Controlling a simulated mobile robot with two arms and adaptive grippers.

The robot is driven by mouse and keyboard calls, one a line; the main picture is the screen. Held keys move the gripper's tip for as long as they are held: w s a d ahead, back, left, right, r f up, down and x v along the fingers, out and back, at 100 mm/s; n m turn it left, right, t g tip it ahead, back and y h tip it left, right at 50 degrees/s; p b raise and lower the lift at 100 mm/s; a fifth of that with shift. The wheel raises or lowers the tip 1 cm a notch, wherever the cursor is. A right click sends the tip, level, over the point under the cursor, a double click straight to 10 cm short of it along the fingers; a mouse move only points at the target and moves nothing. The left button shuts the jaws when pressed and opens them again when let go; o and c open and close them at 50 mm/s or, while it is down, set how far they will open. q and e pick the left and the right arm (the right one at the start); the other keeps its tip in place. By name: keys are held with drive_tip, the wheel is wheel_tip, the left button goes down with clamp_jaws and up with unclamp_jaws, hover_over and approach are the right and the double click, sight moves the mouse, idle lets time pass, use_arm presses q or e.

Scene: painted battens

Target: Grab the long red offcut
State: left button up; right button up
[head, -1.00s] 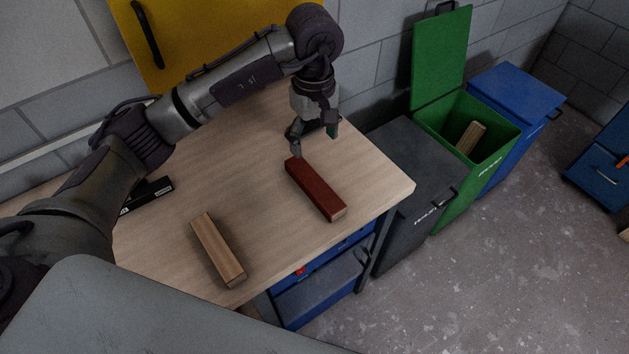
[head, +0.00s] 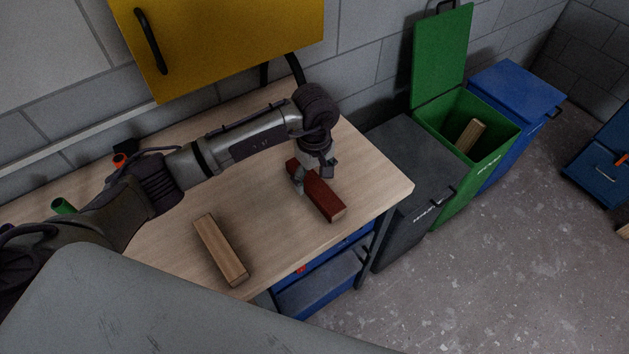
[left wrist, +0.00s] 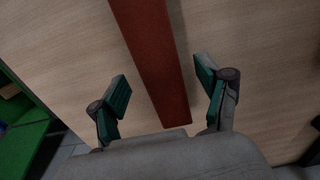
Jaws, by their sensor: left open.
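The long red offcut (head: 323,197) lies on the wooden workbench near its right front edge. My left gripper (head: 315,180) is low over the offcut's far half, with a finger on each side of it in the head view. In the left wrist view the red offcut (left wrist: 155,55) runs between the two open fingers of my left gripper (left wrist: 163,100), with a gap on either side. The gripper holds nothing. It hides part of the offcut's far end in the head view. My right gripper is in no view.
A plain wood offcut (head: 220,250) lies on the workbench (head: 270,220) to the left. An open green bin (head: 458,170) holding a wood piece (head: 471,135) stands right of the bench, between a dark grey bin (head: 420,165) and a blue bin (head: 515,95). A yellow cabinet (head: 230,40) hangs behind.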

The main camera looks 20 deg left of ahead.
use_arm(q)
drive_tip(key=shift+s+f, duration=0.1)
drive_tip(key=shift+f, duration=1.1)
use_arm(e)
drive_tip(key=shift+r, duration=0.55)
use_arm(q)
drive_tip(key=c, duration=1.3)
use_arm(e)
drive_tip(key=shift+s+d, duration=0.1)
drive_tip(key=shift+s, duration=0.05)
use_arm(q)
drive_tip(key=shift+r, duration=0.15)
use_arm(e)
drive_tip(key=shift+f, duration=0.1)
